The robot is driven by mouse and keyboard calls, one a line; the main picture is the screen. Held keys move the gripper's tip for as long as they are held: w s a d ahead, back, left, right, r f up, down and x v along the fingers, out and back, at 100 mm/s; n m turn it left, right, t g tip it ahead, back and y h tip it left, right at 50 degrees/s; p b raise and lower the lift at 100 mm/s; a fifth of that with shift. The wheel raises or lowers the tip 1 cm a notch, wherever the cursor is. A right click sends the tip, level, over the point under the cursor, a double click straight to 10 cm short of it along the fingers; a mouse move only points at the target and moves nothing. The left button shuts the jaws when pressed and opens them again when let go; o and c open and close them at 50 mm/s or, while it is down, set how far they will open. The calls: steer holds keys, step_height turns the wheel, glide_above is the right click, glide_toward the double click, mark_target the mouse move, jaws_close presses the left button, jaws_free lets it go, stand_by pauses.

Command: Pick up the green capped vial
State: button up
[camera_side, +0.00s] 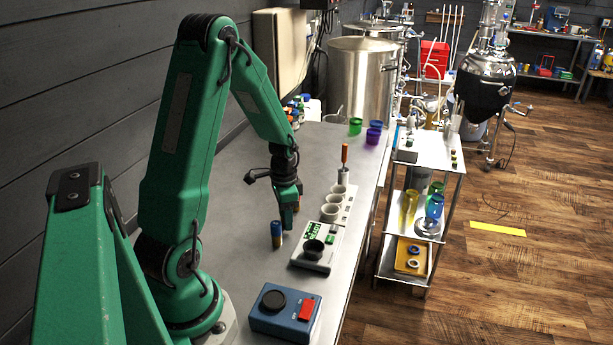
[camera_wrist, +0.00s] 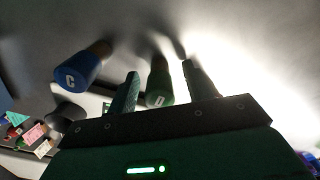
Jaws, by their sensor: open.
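The green capped vial (camera_wrist: 159,88) shows in the wrist view with a letter on its cap. It stands between the two fingers of my gripper (camera_wrist: 160,68), which are open with a gap on either side of it. In the side view my gripper (camera_side: 287,215) is low over the grey bench, and I cannot make out the green capped vial there. A blue capped vial (camera_side: 276,234) stands upright just left of my gripper. In the wrist view this blue capped vial (camera_wrist: 80,73) is left of the left finger, apart from it.
A white instrument (camera_side: 316,250) with a dark round pan sits right of my gripper. A blue box (camera_side: 285,312) lies at the front. Several cups (camera_side: 331,212) stand in a row behind the instrument.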

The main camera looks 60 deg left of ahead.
steer(key=shift+f, duration=0.5)
steer(key=c, duration=1.1)
